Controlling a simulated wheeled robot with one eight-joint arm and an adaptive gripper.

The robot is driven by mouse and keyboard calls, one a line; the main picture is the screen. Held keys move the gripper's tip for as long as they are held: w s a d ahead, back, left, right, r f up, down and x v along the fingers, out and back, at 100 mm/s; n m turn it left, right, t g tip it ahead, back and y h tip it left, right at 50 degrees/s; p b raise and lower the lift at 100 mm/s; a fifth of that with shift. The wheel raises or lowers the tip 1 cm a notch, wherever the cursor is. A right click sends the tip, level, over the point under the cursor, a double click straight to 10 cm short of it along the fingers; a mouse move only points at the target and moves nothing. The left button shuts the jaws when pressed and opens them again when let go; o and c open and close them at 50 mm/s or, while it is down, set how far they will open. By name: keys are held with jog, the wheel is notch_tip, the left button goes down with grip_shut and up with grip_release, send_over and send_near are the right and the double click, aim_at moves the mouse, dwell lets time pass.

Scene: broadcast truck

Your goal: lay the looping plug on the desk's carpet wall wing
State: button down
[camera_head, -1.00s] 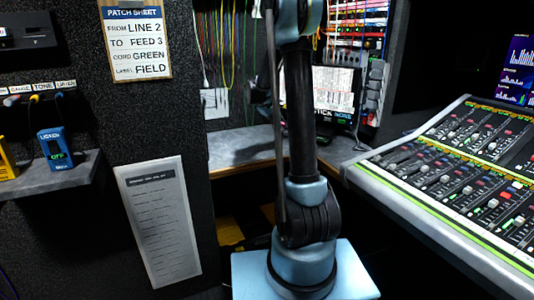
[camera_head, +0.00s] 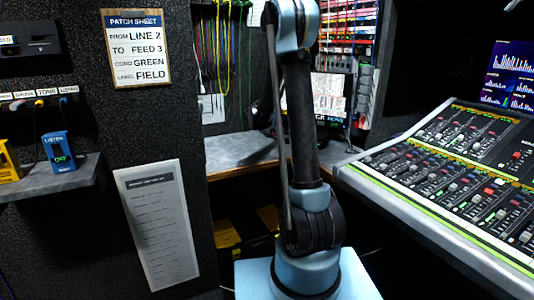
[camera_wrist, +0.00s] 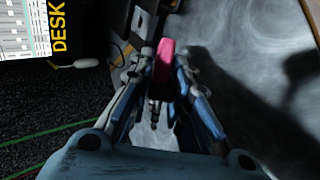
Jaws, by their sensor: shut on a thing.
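My gripper (camera_wrist: 163,75) shows in the wrist view, its two blue-sided fingers closed around a pink plug (camera_wrist: 164,58). A dark metal tip of the plug points down the picture between the fingers. In the wrist view a smooth grey surface, seemingly the desk (camera_wrist: 245,95), lies below and to the right, with my shadow on it. I cannot tell the plug's height above it. In the head view the desk's grey wing (camera_head: 232,150) runs beside the carpet wall (camera_head: 93,140), left of my arm. My gripper is out of the head view.
Green, yellow and red cords (camera_head: 222,55) hang at the back. A monitor (camera_head: 328,95) stands behind my arm. The mixing console (camera_head: 440,170) fills the right. A shelf (camera_head: 85,180) holds a blue listen box (camera_head: 58,152). A yellow "DESK" label (camera_wrist: 58,28) shows in the wrist view.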

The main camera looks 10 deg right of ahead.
jog(key=shift+f, duration=2.6)
jog(key=c, duration=1.7)
grip_release()
jog(key=shift+o, duration=0.2)
jog(key=shift+r, duration=0.1)
jog(key=shift+v, duration=3.95)
